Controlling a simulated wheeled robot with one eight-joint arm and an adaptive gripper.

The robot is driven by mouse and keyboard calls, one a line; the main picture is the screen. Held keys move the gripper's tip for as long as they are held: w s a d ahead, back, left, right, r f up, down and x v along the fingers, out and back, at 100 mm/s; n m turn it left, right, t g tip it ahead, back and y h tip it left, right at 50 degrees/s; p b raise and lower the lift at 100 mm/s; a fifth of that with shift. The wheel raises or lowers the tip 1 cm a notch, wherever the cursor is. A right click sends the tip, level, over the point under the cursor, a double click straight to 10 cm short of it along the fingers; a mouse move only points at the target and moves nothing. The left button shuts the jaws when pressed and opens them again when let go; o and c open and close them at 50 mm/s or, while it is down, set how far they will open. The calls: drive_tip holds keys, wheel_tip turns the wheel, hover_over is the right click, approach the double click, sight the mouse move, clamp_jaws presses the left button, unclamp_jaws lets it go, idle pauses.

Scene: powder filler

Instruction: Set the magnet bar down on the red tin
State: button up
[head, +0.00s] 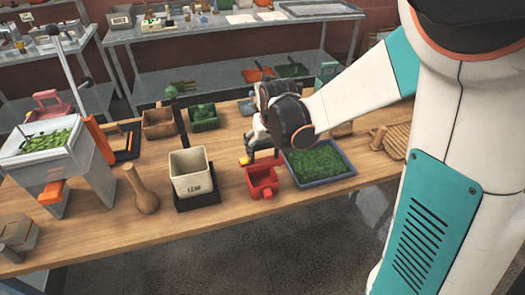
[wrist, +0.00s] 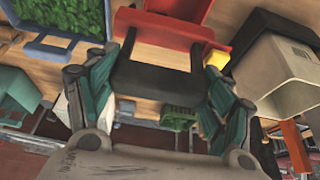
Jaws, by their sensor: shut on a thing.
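The magnet bar, a dark bar with upright side pieces (wrist: 155,88), is between the fingers of my gripper (wrist: 150,95) in the wrist view. My gripper is shut on it. In the head view my gripper (head: 262,145) is above the bench, just behind the red tin (head: 262,178), and largely hides the bar. The red tin also shows at the top of the wrist view (wrist: 185,12), beyond the bar. Whether bar and tin touch, I cannot tell. A small yellow piece (head: 245,161) is close to the tin's back left.
A blue tray of green material (head: 345,178) stands right of the red tin. A cream container (head: 190,187) on a black stand with a post is to its left. A wooden pestle-like piece (head: 143,192) and a sealer-like machine (head: 52,165) are further left. The bench front is clear.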

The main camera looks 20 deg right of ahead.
sight(265, 160)
drive_tip(key=shift+f+b, duration=0.4)
drive_tip(key=shift+f, duration=1.5)
drive_tip(key=shift+f, duration=0.1)
drive_tip(key=o, duration=1.6)
drive_tip(key=shift+c, duration=0.2)
drive_tip(key=shift+s+r, duration=0.15)
drive_tip(key=shift+r, duration=0.45)
drive_tip(key=p+v, duration=0.3)
drive_tip(key=v, duration=0.7)
drive_tip(key=s+r+t, duration=0.1)
drive_tip(key=s+r, duration=0.3)
drive_tip(key=s, duration=0.5)
drive_tip(key=s+r+t, duration=0.1)
drive_tip(key=s+r, duration=0.3)
drive_tip(key=s, duration=0.6)
drive_tip(key=shift+t, duration=0.3)
